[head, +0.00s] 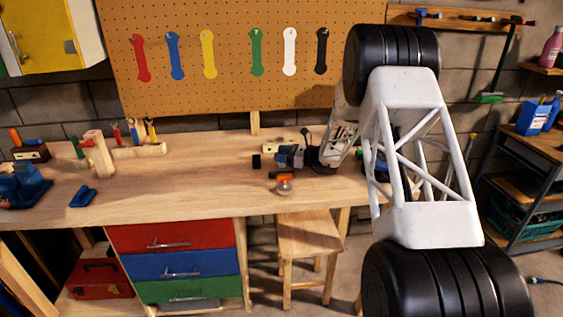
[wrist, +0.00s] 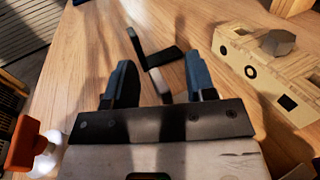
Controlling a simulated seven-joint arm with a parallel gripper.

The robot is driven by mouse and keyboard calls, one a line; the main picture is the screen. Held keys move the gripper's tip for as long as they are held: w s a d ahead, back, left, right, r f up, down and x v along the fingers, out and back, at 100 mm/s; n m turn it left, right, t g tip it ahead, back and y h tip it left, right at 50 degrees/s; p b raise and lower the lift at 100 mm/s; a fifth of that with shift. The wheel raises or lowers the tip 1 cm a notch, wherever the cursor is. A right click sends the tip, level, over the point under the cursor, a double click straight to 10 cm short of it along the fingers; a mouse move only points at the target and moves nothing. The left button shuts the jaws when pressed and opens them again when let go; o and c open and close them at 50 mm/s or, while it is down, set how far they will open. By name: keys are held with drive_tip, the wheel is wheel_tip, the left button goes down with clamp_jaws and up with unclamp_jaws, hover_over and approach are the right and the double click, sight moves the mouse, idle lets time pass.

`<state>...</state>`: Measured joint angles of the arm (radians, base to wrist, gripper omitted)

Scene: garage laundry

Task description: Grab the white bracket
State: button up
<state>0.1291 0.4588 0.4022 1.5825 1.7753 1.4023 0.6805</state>
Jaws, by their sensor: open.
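In the wrist view my gripper (wrist: 160,85) is open, with its two blue, dark-padded fingers apart low over the wooden workbench. A small angled bracket-like piece (wrist: 172,78) shows ahead of and between the fingers. One face of it is whitish and its other faces look dark. I see a gap on both sides and cannot tell of any contact. In the head view my gripper (head: 278,157) is over the middle of the bench, pointing left. A small dark block (head: 256,161) stands just beyond its tips; I cannot tell whether it is the same piece.
A wooden block with holes and a grey hex nut (wrist: 280,58) lies right of the fingers in the wrist view. An orange-and-white knob-like item (head: 285,184) is near the bench's front edge. Wooden holders with tools (head: 100,154) stand at left. The bench between is mostly clear.

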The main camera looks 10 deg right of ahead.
drive_tip(key=shift+w+a, duration=0.1)
drive_tip(key=shift+a, duration=0.1)
idle(0.4)
clamp_jaws()
